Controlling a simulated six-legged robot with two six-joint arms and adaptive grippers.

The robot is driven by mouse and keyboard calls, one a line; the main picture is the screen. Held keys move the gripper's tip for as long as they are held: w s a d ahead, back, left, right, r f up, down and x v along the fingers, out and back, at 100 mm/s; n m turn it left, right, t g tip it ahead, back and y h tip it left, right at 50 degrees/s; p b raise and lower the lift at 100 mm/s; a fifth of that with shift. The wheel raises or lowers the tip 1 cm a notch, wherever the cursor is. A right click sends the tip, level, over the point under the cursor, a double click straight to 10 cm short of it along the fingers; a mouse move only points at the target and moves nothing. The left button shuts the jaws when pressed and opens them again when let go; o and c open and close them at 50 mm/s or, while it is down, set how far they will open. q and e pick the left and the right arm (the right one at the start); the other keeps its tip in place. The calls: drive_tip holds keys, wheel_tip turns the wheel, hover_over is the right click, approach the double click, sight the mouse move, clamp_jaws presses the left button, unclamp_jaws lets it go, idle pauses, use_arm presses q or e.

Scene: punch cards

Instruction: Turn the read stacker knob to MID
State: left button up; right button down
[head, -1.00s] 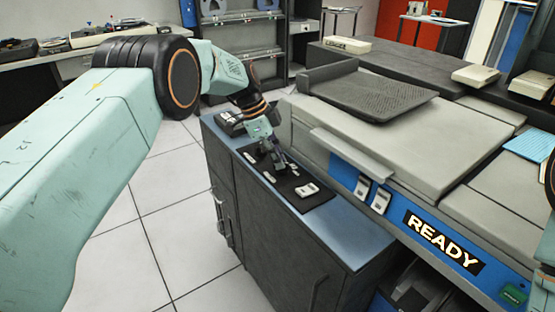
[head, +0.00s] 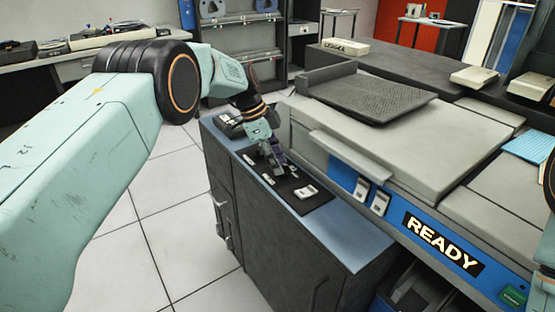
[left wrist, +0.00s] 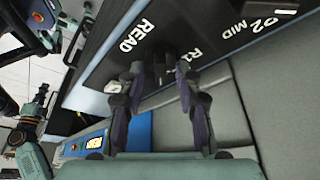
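My left gripper (head: 275,163) points down at the dark control panel (head: 322,201) on the blue-topped cabinet. In the left wrist view its two fingers (left wrist: 159,80) stand apart over the panel (left wrist: 105,65), beside the labels READ, R1, P2 and MID. A small dark knob (left wrist: 168,62) shows between and just beyond the fingertips; its pointer direction is too dark to read. I cannot tell whether the fingers touch it. In the head view the gripper hides this part of the panel. Part of my right arm shows in the left wrist view, its finger state unclear.
A light switch plate (head: 306,192) lies on the near part of the panel. The grey machine (head: 400,140) with a blue front and a READY sign (head: 443,242) rises right beside the panel. The cabinet's blue top (head: 345,238) is clear toward the front.

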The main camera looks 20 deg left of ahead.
use_arm(q)
drive_tip(key=v, duration=1.2)
idle(0.3)
